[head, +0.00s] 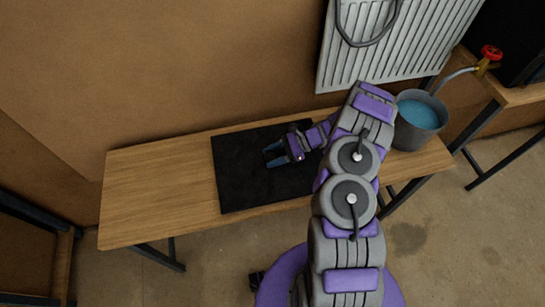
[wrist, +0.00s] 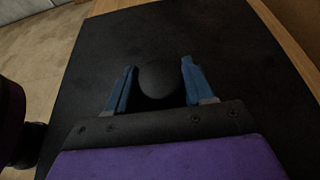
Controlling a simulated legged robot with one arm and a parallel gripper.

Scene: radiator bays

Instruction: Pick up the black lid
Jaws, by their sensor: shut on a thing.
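My gripper (head: 273,155) is over the black mat on the bench, its blue fingers pointing left in the head view. In the wrist view, the fingers of my gripper (wrist: 159,67) are on either side of a dark rounded thing, the black lid (wrist: 159,81), and are shut on it. Its outline is hard to make out against the dark mat, and I cannot tell whether it still touches the mat. In the head view the lid cannot be told apart from the mat.
The black mat (head: 236,181) lies on a wooden bench (head: 150,190). A grey bucket of blue water (head: 418,118) stands at the bench's right end, under a hose from a red-handled tap (head: 490,56). A white radiator (head: 395,40) is behind. The bench's left part is clear.

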